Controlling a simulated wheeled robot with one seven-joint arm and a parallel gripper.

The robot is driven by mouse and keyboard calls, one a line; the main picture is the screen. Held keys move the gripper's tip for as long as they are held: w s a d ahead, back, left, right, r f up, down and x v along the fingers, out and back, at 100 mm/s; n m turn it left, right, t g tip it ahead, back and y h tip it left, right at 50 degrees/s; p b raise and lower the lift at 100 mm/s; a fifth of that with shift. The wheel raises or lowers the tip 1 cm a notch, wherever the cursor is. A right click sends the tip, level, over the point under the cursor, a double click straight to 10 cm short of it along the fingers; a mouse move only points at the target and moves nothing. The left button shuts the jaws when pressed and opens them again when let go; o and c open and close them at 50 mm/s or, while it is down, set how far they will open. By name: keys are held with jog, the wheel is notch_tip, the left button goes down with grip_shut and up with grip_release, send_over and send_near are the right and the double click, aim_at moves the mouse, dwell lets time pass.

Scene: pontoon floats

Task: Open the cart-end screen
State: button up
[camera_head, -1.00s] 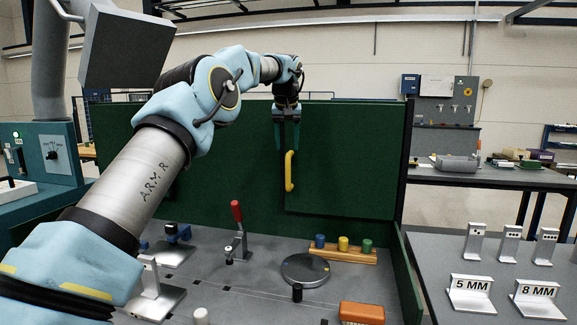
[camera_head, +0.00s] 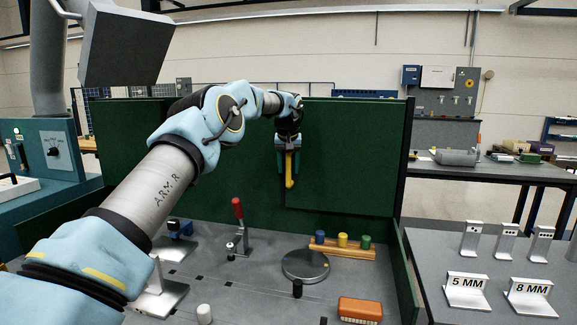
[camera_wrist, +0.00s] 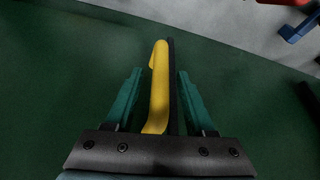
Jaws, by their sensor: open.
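The cart-end screen (camera_head: 345,165) is a dark green panel standing upright at the back end of the cart. A yellow vertical handle (camera_head: 289,172) is fixed near its left edge. The handle also shows in the wrist view (camera_wrist: 158,90). My gripper (camera_head: 288,165) is at the handle, its upper part hiding the handle's top. In the wrist view my gripper (camera_wrist: 160,92) is open, with one teal finger on each side of the handle and gaps between. The screen's panel looks closed, in line with the green panel to its left (camera_head: 130,145).
The cart top (camera_head: 235,285) holds a red-handled toggle clamp (camera_head: 238,225), a round grey disc (camera_head: 305,265), a wooden rack with coloured pegs (camera_head: 343,245) and an orange brush (camera_head: 360,309). A side table at right holds metal gauges (camera_head: 467,290).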

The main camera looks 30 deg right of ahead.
jog(key=shift+c, duration=0.3)
grip_shut()
dwell(1.1)
